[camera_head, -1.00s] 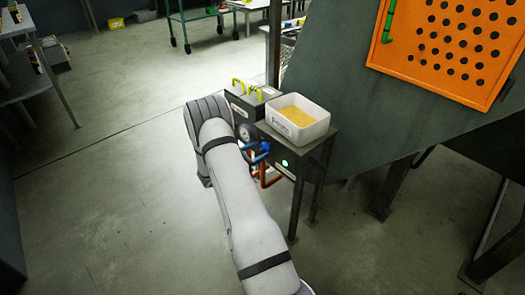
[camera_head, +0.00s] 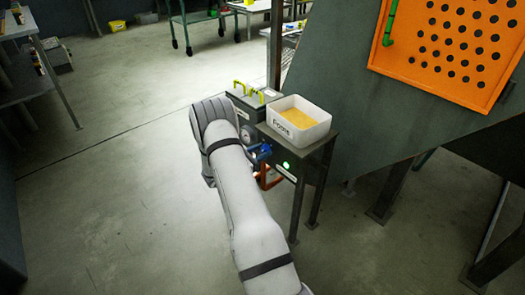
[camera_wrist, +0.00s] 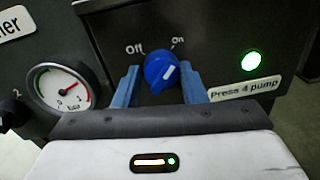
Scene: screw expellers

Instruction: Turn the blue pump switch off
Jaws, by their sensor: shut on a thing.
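The blue pump switch (camera_wrist: 160,73) is a round knob on a dark panel in the wrist view, below the labels "Off" on the left and "On" on the right. Its white mark points up and right, toward "On". My gripper (camera_wrist: 159,88) has its blue fingers on either side of the knob and is shut on it. The green lamp (camera_wrist: 251,61) right of the switch is lit, above a label "Press 4 pump". In the head view my gripper (camera_head: 260,152) is at the panel beside the lit lamp (camera_head: 286,165); the knob cannot be made out there.
A pressure gauge (camera_wrist: 62,88) and a black knob (camera_wrist: 13,114) are left of the switch. A white box of yellow material (camera_head: 299,120) stands on top of the panel's stand. Orange pipes (camera_head: 268,180) run just below the gripper.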

